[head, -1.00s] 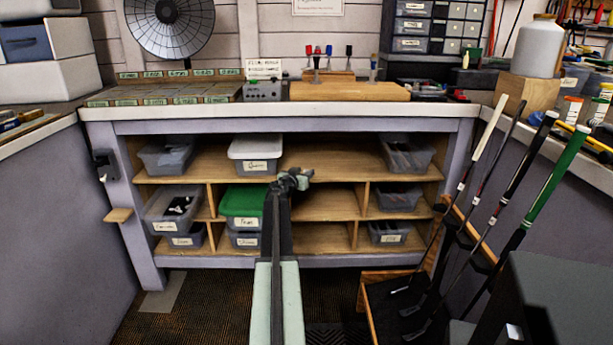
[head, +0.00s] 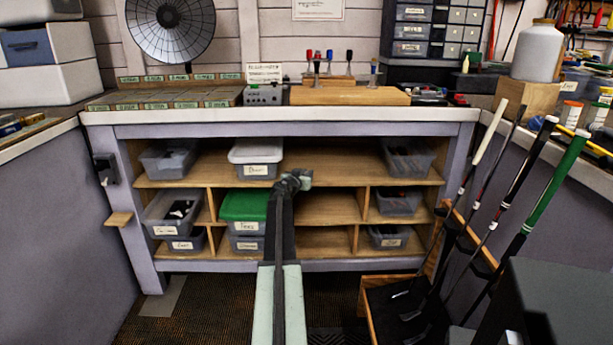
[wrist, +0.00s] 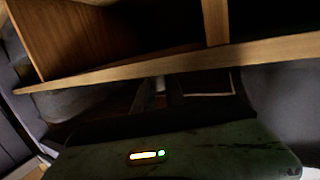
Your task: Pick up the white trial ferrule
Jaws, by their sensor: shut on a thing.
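My gripper (head: 304,178) is at the end of my arm, in front of the lower shelves of the bench in the head view. In the wrist view my gripper (wrist: 160,98) points down past a wooden shelf edge, with its two dark fingers close together. A small pale piece, seemingly the white trial ferrule (wrist: 159,84), shows between the fingers, and the jaws are shut on it. It is dim and small there, so its exact shape and tilt are hard to tell. In the head view the arm and jaws hide it.
The wooden shelf edge (wrist: 190,71) runs close past the fingers. Grey bins and a green-lidded bin (head: 242,206) stand on the shelves (head: 330,208). Golf clubs (head: 513,190) lean at the right above a dark box. Open floor (head: 220,300) lies before the bench.

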